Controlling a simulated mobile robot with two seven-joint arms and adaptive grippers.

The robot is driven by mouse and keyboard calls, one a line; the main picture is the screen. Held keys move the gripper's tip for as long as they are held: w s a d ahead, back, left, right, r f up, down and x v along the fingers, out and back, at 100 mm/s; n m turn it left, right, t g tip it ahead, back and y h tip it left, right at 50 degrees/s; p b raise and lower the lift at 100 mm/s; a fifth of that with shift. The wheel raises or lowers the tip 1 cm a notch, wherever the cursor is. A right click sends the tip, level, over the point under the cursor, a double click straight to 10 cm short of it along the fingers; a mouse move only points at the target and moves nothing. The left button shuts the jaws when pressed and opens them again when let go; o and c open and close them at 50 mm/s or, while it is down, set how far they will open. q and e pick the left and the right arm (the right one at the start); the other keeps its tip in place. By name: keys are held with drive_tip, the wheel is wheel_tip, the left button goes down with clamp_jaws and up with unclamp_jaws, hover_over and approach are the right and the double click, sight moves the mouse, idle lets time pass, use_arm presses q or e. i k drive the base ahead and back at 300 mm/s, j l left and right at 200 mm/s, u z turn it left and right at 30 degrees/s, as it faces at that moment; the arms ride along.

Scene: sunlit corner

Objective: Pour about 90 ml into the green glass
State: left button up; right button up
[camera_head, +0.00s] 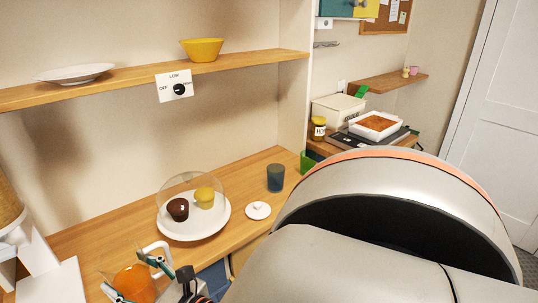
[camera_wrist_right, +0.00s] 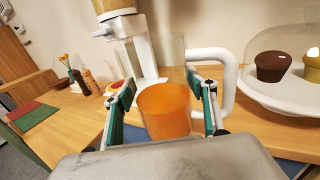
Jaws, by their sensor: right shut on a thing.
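My right gripper (camera_head: 137,277) is shut on a clear jug with a white handle and orange liquid (camera_head: 135,285), low in the head view. In the right wrist view, the orange liquid (camera_wrist_right: 165,112) fills the lower part of the jug, between the fingers of the right gripper (camera_wrist_right: 167,98); the white handle (camera_wrist_right: 228,85) is at the right. The jug looks about upright. A green glass (camera_head: 306,163) stands at the counter's right end, partly hidden by my arm. The jug is well to its left and nearer me. My left gripper is not in view.
A dark blue-teal glass (camera_head: 275,178) stands just left of the green glass. A domed white plate (camera_head: 193,229) with two cupcakes and a small white lid (camera_head: 258,211) lie between jug and glasses. A white dispenser stand (camera_wrist_right: 148,55) is behind the jug. A shelf (camera_head: 130,79) runs above.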

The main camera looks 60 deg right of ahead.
sight(308, 164)
drive_tip(key=z, duration=2.4)
